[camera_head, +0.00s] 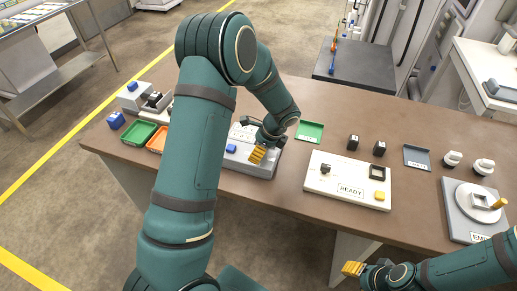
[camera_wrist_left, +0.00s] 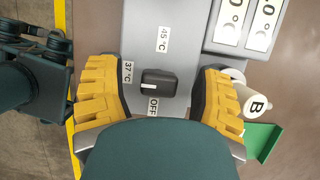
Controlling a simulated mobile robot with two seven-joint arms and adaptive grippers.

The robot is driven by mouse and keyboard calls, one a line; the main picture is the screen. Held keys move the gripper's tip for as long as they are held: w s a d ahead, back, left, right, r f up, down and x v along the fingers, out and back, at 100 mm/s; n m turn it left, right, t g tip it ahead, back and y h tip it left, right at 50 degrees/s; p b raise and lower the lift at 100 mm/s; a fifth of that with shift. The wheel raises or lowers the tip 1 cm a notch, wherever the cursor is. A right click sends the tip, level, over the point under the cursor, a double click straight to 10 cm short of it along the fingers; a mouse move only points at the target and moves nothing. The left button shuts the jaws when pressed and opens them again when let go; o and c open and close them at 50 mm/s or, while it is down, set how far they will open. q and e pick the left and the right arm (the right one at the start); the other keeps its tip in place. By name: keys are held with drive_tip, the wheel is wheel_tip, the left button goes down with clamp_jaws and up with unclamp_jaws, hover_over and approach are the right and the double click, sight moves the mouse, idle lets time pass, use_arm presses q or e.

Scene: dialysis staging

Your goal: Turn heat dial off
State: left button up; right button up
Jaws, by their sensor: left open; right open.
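The heat dial (camera_wrist_left: 158,83) is a small black knob with a white line, on a grey unit (camera_wrist_left: 185,60). Labels "37 °C" (camera_wrist_left: 128,72), "45 °C" (camera_wrist_left: 163,38) and "OFF" (camera_wrist_left: 153,107) surround it; its line lies crosswise, and I cannot tell its exact setting. My left gripper (camera_wrist_left: 158,100) is open, its yellow fingers on either side of the dial with gaps to it. In the head view my left gripper (camera_head: 258,154) is over the grey unit (camera_head: 252,170), hiding the dial. My right gripper (camera_head: 354,268) is open and empty beyond the table's front edge.
A white "B" piece (camera_wrist_left: 255,102) and a green tray (camera_wrist_left: 264,142) are close to the right finger. On the table (camera_head: 315,208) are a white "READY" board (camera_head: 318,184), a grey tray (camera_head: 417,157) and a green tray (camera_head: 310,131).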

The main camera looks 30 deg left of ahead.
use_arm(q)
clamp_jaws()
drive_tip(key=shift+n, duration=0.4)
drive_tip(key=n+g+p, duration=0.1)
drive_tip(key=n, duration=0.1)
drive_tip(key=shift+s+n, duration=0.1)
drive_tip(key=shift+n, duration=0.3)
drive_tip(key=n+g, duration=0.1)
drive_tip(key=n, duration=0.1)
drive_tip(key=n+h, duration=0.1)
drive_tip(key=n, duration=0.1)
drive_tip(key=shift+d+n+g+h+p, duration=0.1)
drive_tip(key=shift+n+g+h+p, duration=0.2)
drive_tip(key=shift+g+p, duration=0.1)
drive_tip(key=n, duration=0.2)
drive_tip(key=n+h, duration=0.1)
drive_tip(key=n, duration=0.1)
drive_tip(key=shift+s+n+g+h, duration=0.1)
drive_tip(key=shift+n+g+h, duration=0.2)
drive_tip(key=n+h, duration=0.2)
drive_tip(key=n, duration=0.2)
drive_tip(key=shift+d+n+p, duration=0.15)
drive_tip(key=shift+n+p, duration=0.2)
drive_tip(key=shift+n, duration=0.35)
